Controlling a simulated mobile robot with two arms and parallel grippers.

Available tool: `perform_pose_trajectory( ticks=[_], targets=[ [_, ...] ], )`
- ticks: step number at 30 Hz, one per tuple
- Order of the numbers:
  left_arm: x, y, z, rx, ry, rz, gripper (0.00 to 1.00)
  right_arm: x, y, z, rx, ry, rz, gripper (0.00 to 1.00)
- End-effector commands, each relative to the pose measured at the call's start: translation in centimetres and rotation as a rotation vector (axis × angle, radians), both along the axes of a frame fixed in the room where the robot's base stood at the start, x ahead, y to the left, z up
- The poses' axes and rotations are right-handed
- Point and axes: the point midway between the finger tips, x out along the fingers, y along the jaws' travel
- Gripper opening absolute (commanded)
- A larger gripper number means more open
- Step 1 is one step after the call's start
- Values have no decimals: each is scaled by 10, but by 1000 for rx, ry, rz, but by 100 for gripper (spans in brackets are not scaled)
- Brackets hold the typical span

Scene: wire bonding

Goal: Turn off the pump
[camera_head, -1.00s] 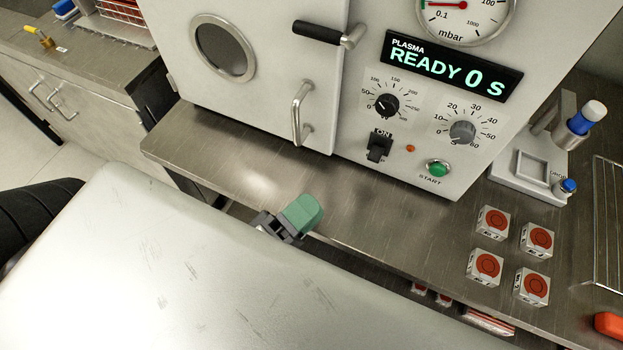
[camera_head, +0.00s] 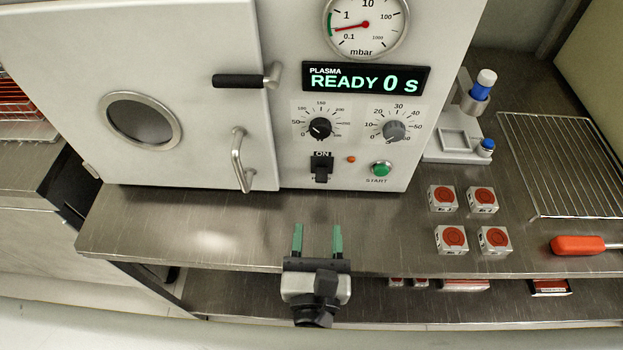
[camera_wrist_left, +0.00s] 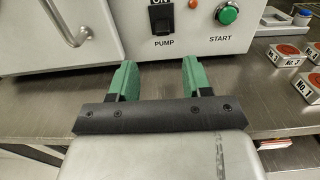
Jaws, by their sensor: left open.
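The pump switch (camera_head: 321,168) is a black rocker labelled ON at its top, low on the front of the white plasma machine (camera_head: 235,40). In the left wrist view the switch (camera_wrist_left: 162,18) has the word PUMP under it. My left gripper (camera_head: 318,240) is open and empty, with green fingers pointing at the machine. It is over the front part of the steel bench, below the switch in the picture and apart from it. In the left wrist view the switch lies ahead, between the lines of the two fingers. My right gripper is not in view.
A green START button (camera_head: 381,168) and a small orange lamp (camera_head: 351,159) are right of the switch. A door handle (camera_head: 241,160) sticks out to its left. Several small boxes with red discs (camera_head: 451,239) stand on the steel bench (camera_head: 190,235) at the right.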

Motion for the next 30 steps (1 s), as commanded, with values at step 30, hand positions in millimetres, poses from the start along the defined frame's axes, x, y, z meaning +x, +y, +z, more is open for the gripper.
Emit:
perform_pose_trajectory(
  ticks=[30],
  targets=[
    [108, -2, -1, -16, 12, -5, 49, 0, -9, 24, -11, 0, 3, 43]
  ],
)
